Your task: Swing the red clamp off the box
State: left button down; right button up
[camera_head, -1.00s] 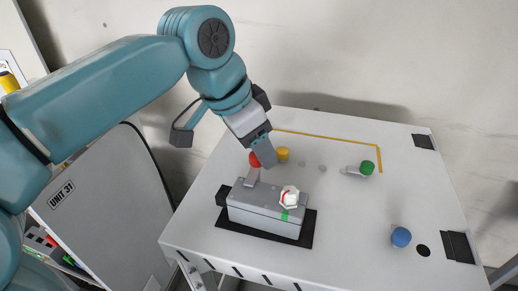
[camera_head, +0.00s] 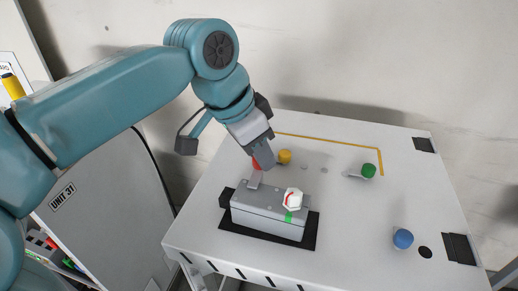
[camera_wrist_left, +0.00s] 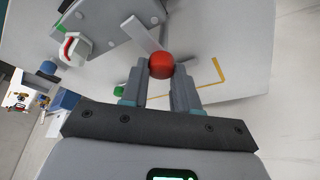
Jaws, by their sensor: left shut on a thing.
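The grey box (camera_head: 270,208) sits on a black mat on the white table. The red clamp shows a round red knob (camera_wrist_left: 161,65) on a flat grey arm (camera_wrist_left: 143,33), which runs to the box's edge in the left wrist view. In the head view the red knob (camera_head: 256,163) is partly hidden behind my fingers. My left gripper (camera_head: 262,160) is shut on the red knob at the box's back left; in the left wrist view its fingers (camera_wrist_left: 160,80) lie on both sides of the knob. My right gripper is not in view.
A white knob with a red mark (camera_head: 292,199) stands on the box's right end, above a green mark. A yellow knob (camera_head: 285,156), a green knob (camera_head: 368,170) and a blue knob (camera_head: 403,238) stand on the table (camera_head: 340,220). Its front right is mostly clear.

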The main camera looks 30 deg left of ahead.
pick_arm(q)
jog(key=shift+s+n, duration=0.1)
jog(key=shift+n, duration=0.2)
jog(key=n, duration=0.1)
jog(key=n+y, duration=0.1)
jog(key=n, duration=0.1)
jog(key=shift+r+n+t+y, duration=0.1)
jog(key=shift+n+t+y, duration=0.2)
jog(key=n+y, duration=0.1)
jog(key=n, duration=0.3)
jog(key=shift+d+n+y+p, duration=0.1)
jog(key=shift+n+y+p, duration=0.2)
jog(key=shift+y+p, duration=0.1)
jog(key=n+y, duration=0.1)
jog(key=n, duration=0.3)
jog(key=shift+d+g, duration=0.1)
jog(key=shift+g, duration=0.3)
jog(key=shift+n+g+y+p, duration=0.3)
jog(key=shift+n+g+y, duration=0.1)
jog(key=shift+n, duration=0.85)
jog(key=shift+n+g+y+p, duration=0.3)
jog(key=shift+n+y, duration=0.1)
jog(key=shift+n, duration=0.85)
jog(key=shift+d, duration=0.1)
